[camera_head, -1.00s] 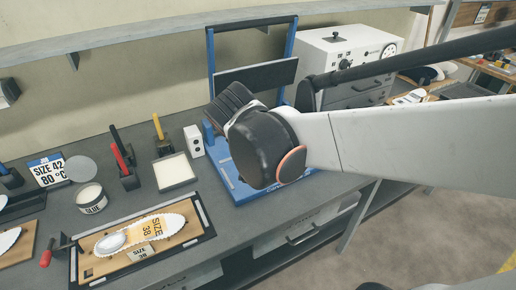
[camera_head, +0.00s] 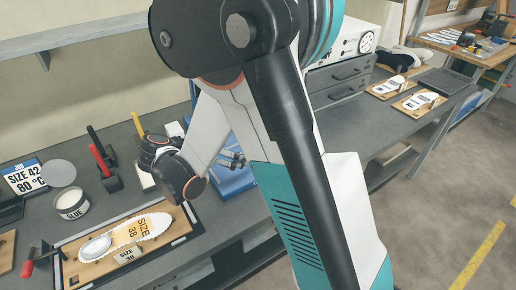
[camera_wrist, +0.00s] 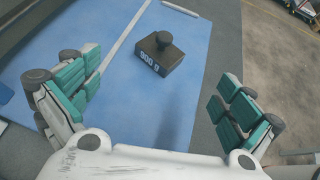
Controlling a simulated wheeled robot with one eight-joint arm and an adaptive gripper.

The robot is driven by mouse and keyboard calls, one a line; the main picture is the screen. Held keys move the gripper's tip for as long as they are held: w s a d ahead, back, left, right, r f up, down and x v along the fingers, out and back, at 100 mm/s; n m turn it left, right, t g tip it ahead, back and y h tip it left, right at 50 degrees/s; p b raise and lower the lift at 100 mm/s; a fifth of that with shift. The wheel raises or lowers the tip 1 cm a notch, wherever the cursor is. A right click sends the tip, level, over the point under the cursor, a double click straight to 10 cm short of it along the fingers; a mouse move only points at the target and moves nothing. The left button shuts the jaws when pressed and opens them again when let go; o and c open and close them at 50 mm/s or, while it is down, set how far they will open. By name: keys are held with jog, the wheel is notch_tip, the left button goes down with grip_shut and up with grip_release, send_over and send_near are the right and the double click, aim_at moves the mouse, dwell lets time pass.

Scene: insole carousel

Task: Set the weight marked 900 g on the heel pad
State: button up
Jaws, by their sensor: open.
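In the wrist view, a dark block weight with a round knob (camera_wrist: 157,56) stands on a blue surface; its white marking appears to read 900 g. My gripper (camera_wrist: 158,78) is open and empty, its teal-padded fingers spread wide to the left and right. The weight lies ahead, between the finger directions, and nothing touches it. In the head view, an insole marked SIZE 38 (camera_head: 143,230) lies on a wooden board, with a white oval pad (camera_head: 96,247) at its left end, seemingly the heel pad. The weight is hidden there behind my arm.
A glue tin (camera_head: 71,204), a SIZE 42 80 °C sign (camera_head: 23,177) and upright-handled tools (camera_head: 103,165) stand left on the grey bench. A drawer cabinet (camera_head: 338,84) stands behind my arm. More insole boards (camera_head: 420,102) lie at right.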

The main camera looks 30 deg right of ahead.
jog(key=b+x, duration=0.2)
jog(key=x, duration=0.5)
jog(key=shift+d+f, duration=0.1)
jog(key=shift+d, duration=0.15)
jog(key=b+x, duration=0.2)
jog(key=x, duration=0.2)
jog(key=shift+d+f+b, duration=0.1)
jog(key=shift+d+b, duration=0.1)
jog(key=shift+b, duration=0.1)
jog(key=shift+w+d+f, duration=0.1)
jog(key=shift+d+f, duration=0.05)
jog(key=shift+d, duration=0.25)
jog(key=shift+c, duration=0.5)
jog(key=c, duration=2)
notch_tip(320, 180, up, 20)
jog(key=p, duration=0.8)
